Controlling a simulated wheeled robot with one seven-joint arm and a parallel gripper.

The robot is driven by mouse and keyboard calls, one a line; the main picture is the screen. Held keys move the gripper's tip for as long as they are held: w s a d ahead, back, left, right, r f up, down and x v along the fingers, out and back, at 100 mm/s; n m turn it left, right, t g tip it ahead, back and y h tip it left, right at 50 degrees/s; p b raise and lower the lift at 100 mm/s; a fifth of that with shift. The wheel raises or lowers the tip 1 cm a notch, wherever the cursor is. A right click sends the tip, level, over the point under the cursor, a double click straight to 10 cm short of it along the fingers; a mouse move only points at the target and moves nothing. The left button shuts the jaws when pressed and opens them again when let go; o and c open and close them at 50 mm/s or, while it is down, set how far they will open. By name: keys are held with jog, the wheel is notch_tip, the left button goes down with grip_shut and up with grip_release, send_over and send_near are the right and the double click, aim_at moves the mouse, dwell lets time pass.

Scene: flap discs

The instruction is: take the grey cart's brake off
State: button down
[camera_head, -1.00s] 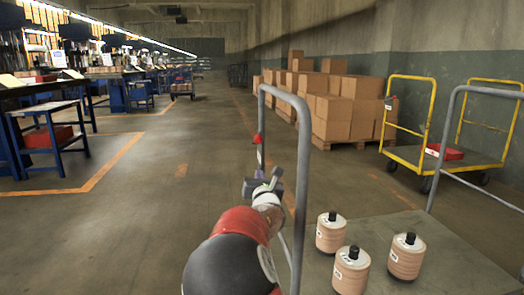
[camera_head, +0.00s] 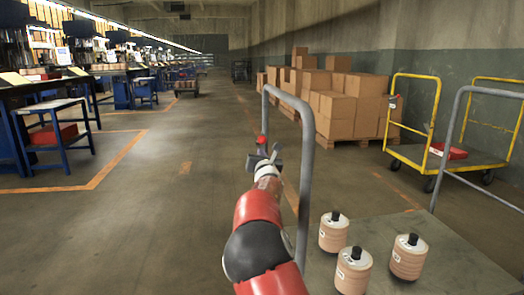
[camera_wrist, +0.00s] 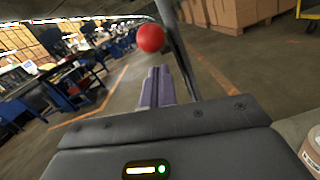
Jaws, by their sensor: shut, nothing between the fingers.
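The grey cart has a tall grey tube handle (camera_head: 304,150) and a flat grey deck (camera_head: 440,270). Its brake lever ends in a red ball knob (camera_head: 262,139) beside the handle's far upright. The knob also shows in the wrist view (camera_wrist: 150,38), just beyond the fingertips, with the grey upright right behind it to the right. My gripper (camera_head: 264,157) is just below the knob in the head view. In the wrist view its fingers (camera_wrist: 156,72) are together and empty. I cannot tell whether they touch the knob. The lever's shaft is hidden behind my gripper.
Several copper-coloured cylinders with black tops (camera_head: 353,270) stand on the cart deck. A yellow-framed cart (camera_head: 410,155) with a red box (camera_head: 450,151) stands at the right. Stacked cardboard boxes (camera_head: 350,110) line the wall. Blue workbenches (camera_head: 60,140) stand at the left. The floor between is clear.

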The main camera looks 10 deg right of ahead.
jog(key=shift+w+r, duration=0.1)
jog(key=shift+r, duration=0.35)
jog(key=shift+r, duration=0.15)
jog(key=w+r+p, duration=0.1)
jog(key=r, duration=0.1)
jog(key=w+r+p, duration=0.1)
jog(key=r, duration=0.2)
jog(key=w+r+p, duration=0.1)
jog(key=r, duration=0.2)
jog(key=shift+d+r, duration=0.1)
jog(key=shift+r, duration=0.05)
jog(key=shift+w+r+p, duration=0.85)
jog(key=shift+w+p, duration=0.2)
jog(key=shift+p, duration=0.45)
